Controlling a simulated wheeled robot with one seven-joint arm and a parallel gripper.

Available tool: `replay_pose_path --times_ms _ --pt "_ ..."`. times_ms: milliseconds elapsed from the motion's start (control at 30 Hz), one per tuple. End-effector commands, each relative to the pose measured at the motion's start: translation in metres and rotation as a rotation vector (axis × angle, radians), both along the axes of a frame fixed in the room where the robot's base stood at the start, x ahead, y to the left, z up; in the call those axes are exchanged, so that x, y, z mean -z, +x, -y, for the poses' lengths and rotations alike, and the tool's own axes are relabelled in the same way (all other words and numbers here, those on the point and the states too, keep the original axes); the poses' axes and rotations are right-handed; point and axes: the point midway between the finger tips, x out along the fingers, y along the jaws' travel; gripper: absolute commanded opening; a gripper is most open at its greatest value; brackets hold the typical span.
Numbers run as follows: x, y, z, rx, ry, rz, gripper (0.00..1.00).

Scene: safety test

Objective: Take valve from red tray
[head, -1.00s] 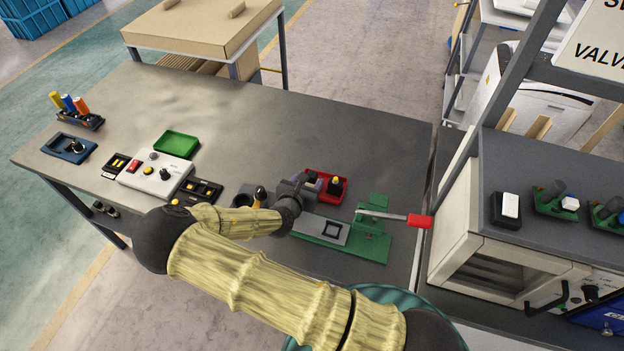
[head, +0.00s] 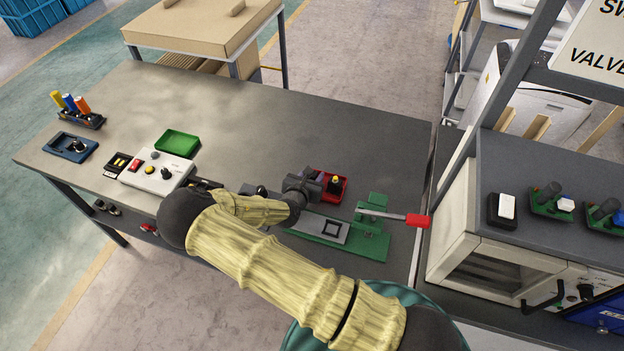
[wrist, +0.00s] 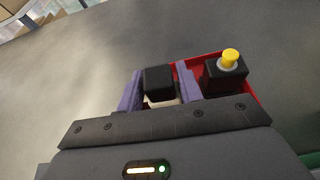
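The red tray (head: 343,193) lies on the workbench, and its rim also shows in the wrist view (wrist: 249,91). A black valve with a yellow knob (head: 335,184) stands in its right part, outside the fingers; it also shows in the wrist view (wrist: 226,74). My gripper (head: 311,180) is over the tray's left side. In the wrist view, the two purple fingers of my gripper (wrist: 160,90) flank a black block with a pale lower part (wrist: 159,79). Whether they press on it is not clear. The tray's left part is hidden by my gripper.
A green fixture (head: 375,245) with a red-handled lever (head: 418,221) stands close to the tray's right and front. A white control box (head: 157,172) and green tray (head: 178,143) are to the left. The bench behind the red tray is clear.

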Motion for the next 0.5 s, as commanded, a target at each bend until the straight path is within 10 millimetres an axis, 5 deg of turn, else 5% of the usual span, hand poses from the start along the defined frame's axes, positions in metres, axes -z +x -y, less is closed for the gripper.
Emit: replay_pose_path --times_ms 67,500 --pt "0.000 0.000 0.000 0.000 0.000 0.000 0.12" --pt "-0.016 0.001 -0.001 -0.001 0.001 0.004 0.11"
